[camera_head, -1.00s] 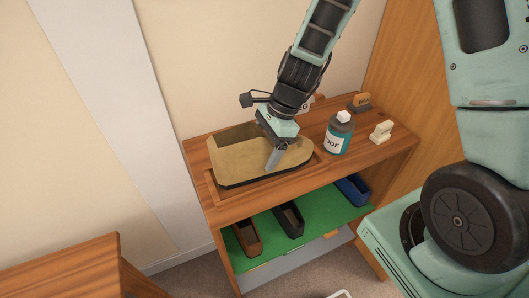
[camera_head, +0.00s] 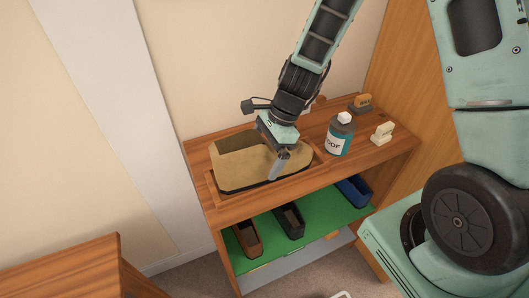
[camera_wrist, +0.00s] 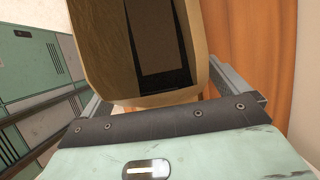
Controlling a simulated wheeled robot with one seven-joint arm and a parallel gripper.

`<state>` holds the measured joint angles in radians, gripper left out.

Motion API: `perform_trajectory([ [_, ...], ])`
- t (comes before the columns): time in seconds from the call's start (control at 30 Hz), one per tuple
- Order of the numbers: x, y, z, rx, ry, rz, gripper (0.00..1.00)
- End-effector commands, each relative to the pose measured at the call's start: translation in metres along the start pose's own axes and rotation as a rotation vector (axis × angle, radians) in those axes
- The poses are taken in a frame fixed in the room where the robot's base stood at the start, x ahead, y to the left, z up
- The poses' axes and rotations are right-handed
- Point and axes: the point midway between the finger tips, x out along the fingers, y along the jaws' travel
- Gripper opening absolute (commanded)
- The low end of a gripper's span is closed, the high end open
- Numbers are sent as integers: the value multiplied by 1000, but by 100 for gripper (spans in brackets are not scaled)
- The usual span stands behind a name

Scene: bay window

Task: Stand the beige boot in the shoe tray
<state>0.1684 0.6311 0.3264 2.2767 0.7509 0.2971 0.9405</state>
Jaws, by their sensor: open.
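The beige boot (camera_head: 240,171) sits in the shoe tray (camera_head: 212,190), a shallow wood-rimmed recess on the left of the cabinet top. Its dark sole edge is low, facing the tray floor, and its higher part is at the back left. My gripper (camera_head: 278,165) is open at the boot's right part, one finger in front of its near side. In the wrist view the boot (camera_wrist: 113,60), with a dark opening, lies between my two spread fingers (camera_wrist: 172,88). Whether a finger touches it, I cannot tell.
A dark bottle with a white cap (camera_head: 340,135) stands right of the tray. A white-topped brush (camera_head: 382,134) and a brown brush (camera_head: 361,104) are further right. Brown (camera_head: 248,238), black (camera_head: 289,219) and blue (camera_head: 353,190) shoes stand on the green shelf below.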

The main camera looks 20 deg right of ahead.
Motion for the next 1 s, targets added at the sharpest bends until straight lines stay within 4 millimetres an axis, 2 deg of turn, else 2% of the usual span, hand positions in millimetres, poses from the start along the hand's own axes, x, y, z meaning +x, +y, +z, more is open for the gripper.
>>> perform_trajectory([
  [0.17, -28, -1, 0, -2, 2, -6, 99],
  [0.5, -96, -1, 1, -2, 1, -5, 99],
  [0.63, -112, -1, 0, -1, 1, -4, 99],
  [0.77, -119, 3, 6, -43, 5, 4, 99],
  [0.87, -120, 23, 32, -267, 26, 36, 99],
  [0.97, -119, 63, 70, -695, 64, 98, 99],
  [1.0, -120, 83, 84, -896, 81, 128, 99],
])
